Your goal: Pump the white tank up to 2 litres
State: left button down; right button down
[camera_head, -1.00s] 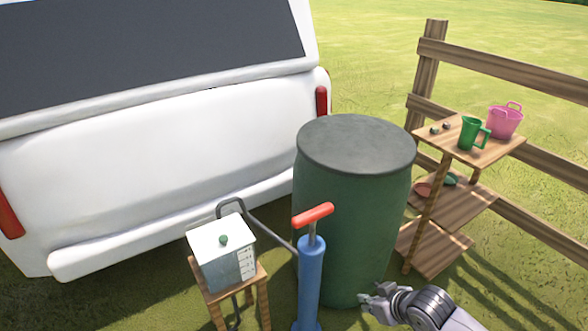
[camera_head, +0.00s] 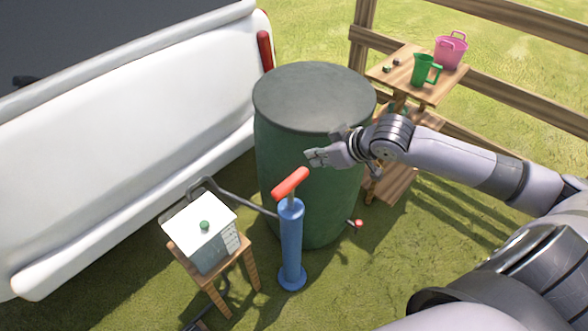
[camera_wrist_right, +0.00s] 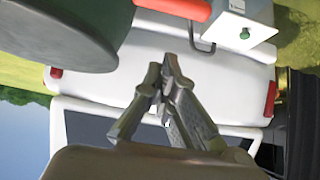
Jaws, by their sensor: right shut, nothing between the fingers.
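The white tank (camera_head: 207,236) has a green knob on its lid and scale marks on one side. It stands on a small wooden stool (camera_head: 248,268); its level cannot be read. The blue pump (camera_head: 291,240) stands upright on the grass to its right, its red handle (camera_head: 290,184) low on the body. A grey hose runs behind the tank towards the pump. My right gripper (camera_head: 314,158) is shut and empty, above and just right of the handle, not touching it. In the right wrist view the fingers (camera_wrist_right: 165,75) are together and the red handle (camera_wrist_right: 180,8) is at the top. My left gripper is not in view.
A green barrel (camera_head: 268,160) stands right behind the pump, close to my right arm. A white vehicle (camera_head: 110,160) fills the left. A wooden shelf (camera_head: 388,70) with a green jug (camera_head: 422,72) and pink bucket (camera_head: 450,54) stands by the fence.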

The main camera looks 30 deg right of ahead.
send_over(295, 180)
notch_tip(295, 180, down, 7)
jog(key=shift+w+f, duration=0.1)
jog(key=shift+w, duration=0.05)
notch_tip(295, 180, down, 3)
jog(key=shift+r, duration=0.2)
jog(key=shift+f, duration=0.6)
jog(key=f+b, duration=0.1)
jog(key=f, duration=0.2)
jog(key=f+b, duration=0.1)
jog(key=f, duration=0.2)
jog(key=f+b, duration=0.1)
jog(key=f, duration=0.3)
jog(key=shift+s+b, duration=0.25)
jog(key=shift+b, duration=0.1)
jog(key=shift+r, duration=0.1)
